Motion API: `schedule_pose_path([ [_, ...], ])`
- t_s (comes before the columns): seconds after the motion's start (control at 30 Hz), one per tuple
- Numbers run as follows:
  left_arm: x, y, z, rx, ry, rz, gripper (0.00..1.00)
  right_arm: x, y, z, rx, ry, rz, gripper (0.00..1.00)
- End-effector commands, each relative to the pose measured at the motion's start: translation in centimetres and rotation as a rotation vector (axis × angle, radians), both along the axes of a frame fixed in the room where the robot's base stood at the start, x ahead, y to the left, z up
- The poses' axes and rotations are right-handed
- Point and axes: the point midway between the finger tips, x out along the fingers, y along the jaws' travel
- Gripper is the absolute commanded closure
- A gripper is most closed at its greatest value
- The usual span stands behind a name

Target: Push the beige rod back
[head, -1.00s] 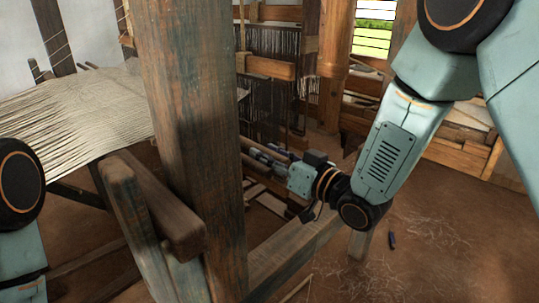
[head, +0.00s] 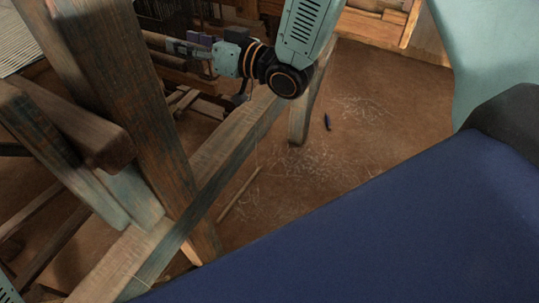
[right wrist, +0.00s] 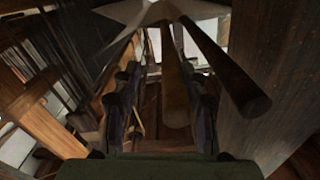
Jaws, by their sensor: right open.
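My right gripper (head: 190,45) is at the top of the head view, pointing left into the loom. In the right wrist view it (right wrist: 163,75) is open, with dark fingers on both sides. A beige-brown rod (right wrist: 175,95) slants down from a pale star-shaped hub (right wrist: 160,14), its end appearing between the fingers. I cannot tell whether a finger touches it. A darker rod (right wrist: 222,65) runs beside it to the right, in front of the right finger's side. In the head view I cannot make out the beige rod for certain. My left gripper is outside the views.
A thick wooden post (head: 135,110) and a long low beam (head: 215,165) stand left of and below my right arm. A thin stick (head: 238,195), loose threads and a small dark object (head: 327,122) lie on the earthen floor. A broad wooden post (right wrist: 275,70) closes the wrist view's right side.

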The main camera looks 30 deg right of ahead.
Motion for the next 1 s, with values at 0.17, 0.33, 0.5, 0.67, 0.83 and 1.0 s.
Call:
schedule_pose_path([
  [0.17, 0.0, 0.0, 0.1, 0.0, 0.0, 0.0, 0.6, -1.8, -1.6, 0.1, 0.006, 0.001, -0.008, 0.57],
  [0.33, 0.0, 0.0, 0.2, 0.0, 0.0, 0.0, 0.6, -3.8, -2.7, 0.1, 0.005, 0.001, -0.007, 0.57],
  [0.5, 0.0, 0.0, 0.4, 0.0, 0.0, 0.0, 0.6, -5.4, -3.7, 0.1, 0.005, 0.001, -0.007, 0.57],
  [0.67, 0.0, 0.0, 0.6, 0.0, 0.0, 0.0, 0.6, -6.6, -4.4, 0.1, 0.006, 0.0, -0.007, 0.57],
  [0.83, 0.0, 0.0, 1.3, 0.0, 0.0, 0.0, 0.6, -6.8, -4.6, -2.5, -0.029, 0.089, -0.034, 0.57],
  [1.0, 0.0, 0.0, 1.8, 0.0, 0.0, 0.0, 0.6, -7.1, -5.0, -5.2, -0.058, 0.181, -0.068, 0.57],
])
